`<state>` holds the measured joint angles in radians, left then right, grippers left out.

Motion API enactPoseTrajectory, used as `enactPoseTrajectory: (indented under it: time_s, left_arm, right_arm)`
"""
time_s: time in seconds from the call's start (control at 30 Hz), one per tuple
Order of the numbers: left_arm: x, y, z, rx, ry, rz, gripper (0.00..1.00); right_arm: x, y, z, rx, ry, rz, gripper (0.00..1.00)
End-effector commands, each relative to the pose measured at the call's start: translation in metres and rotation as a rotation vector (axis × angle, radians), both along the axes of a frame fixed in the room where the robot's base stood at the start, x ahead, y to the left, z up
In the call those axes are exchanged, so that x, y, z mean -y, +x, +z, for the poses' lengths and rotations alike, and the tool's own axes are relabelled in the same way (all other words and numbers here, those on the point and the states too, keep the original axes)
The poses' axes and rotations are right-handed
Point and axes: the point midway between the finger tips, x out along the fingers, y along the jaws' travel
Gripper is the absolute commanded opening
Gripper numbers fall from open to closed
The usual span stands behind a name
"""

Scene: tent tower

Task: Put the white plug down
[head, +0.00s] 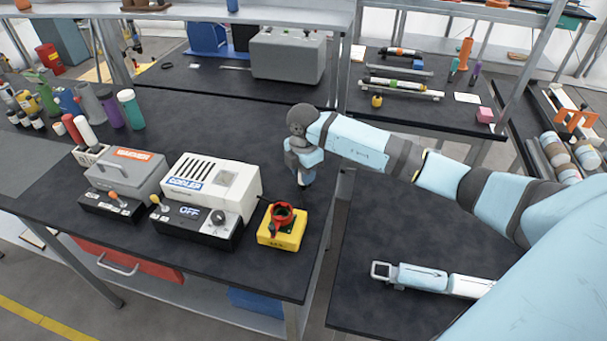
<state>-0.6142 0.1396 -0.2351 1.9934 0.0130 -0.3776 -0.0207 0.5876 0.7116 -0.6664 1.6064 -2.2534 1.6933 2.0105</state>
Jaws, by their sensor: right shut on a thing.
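My right gripper (304,181) points down over the right end of the black workbench, behind and to the right of the yellow box. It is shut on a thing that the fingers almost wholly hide. I take this to be the white plug, but its shape and colour do not show clearly. I cannot tell whether it touches the bench top. My left gripper is not in view.
Several bottles (107,108) stand at the back left. The bench's middle (220,125) is clear.

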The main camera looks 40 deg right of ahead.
Motion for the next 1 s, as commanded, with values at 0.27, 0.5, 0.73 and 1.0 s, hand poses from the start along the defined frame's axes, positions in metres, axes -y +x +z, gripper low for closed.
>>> enactPoseTrajectory:
  time_s: [0.27,0.5,0.73,1.0]
  left_arm:
    - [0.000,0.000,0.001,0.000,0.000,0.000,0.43]
    - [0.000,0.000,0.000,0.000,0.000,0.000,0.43]
    - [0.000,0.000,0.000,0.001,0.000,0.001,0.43]
    - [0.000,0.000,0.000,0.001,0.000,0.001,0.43]
  right_arm:
    - [0.000,0.000,-0.011,0.001,-0.001,0.001,0.08]
    - [0.000,0.000,-0.014,0.000,-0.001,0.001,0.42]
    - [0.000,0.000,-0.014,0.000,-0.001,0.001,0.57]
    - [0.000,0.001,0.000,0.003,-0.001,0.000,0.57]
